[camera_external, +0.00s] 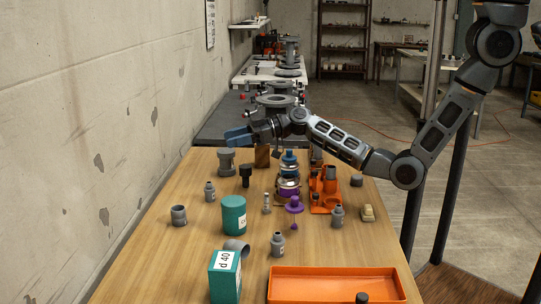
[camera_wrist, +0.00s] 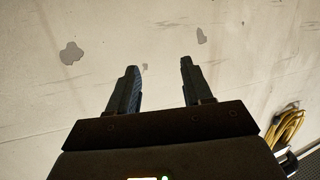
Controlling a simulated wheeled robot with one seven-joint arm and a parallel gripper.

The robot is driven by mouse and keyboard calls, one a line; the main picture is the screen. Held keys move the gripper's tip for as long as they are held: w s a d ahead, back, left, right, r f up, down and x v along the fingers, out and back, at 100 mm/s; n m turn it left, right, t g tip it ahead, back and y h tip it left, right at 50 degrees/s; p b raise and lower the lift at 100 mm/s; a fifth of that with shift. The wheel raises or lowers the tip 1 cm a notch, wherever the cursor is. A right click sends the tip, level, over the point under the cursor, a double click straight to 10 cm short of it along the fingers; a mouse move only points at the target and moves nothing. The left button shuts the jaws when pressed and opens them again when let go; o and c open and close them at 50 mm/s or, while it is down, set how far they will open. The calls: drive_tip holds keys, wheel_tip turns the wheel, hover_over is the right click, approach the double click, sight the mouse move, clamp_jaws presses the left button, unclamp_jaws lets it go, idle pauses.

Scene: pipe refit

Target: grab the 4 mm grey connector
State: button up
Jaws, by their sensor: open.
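Several grey connectors stand on the wooden table: one at the left (camera_external: 180,215), a necked one behind it (camera_external: 210,191), one near the front middle (camera_external: 277,244) and one right of centre (camera_external: 338,216). Another grey piece (camera_external: 236,248) lies partly hidden behind a teal box. No 4 mm marking is legible, so I cannot tell which one it is. My gripper (camera_external: 228,137) is raised above the table's far left end, pointing left toward the wall. In the wrist view its two fingers (camera_wrist: 159,68) are apart with nothing between them.
A teal cylinder (camera_external: 233,215) and a teal box marked d 40 (camera_external: 225,277) stand among the connectors. An orange tray (camera_external: 335,285) is at the front. Orange holders (camera_external: 325,192) and purple parts (camera_external: 294,205) fill the middle. The wall (camera_external: 90,130) runs along the left.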

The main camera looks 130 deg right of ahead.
sight(214, 188)
drive_tip(key=f+y, duration=0.1)
drive_tip(key=f, duration=0.2)
drive_tip(key=f+g+y, duration=0.1)
drive_tip(key=f, duration=0.5)
drive_tip(key=shift+w+a+f+g+y+b, duration=0.15)
drive_tip(key=shift+w+a+g+y+b, duration=0.15)
drive_tip(key=shift+a+y, duration=0.1)
drive_tip(key=shift+f, duration=0.35)
drive_tip(key=shift+b+x, duration=0.6)
drive_tip(key=shift+x, duration=0.3)
drive_tip(key=b+x, duration=0.2)
drive_tip(key=x, duration=0.3)
drive_tip(key=shift+w+d+f, duration=0.1)
drive_tip(key=shift+w+d, duration=0.1)
drive_tip(key=shift+w, duration=0.15)
clamp_jaws()
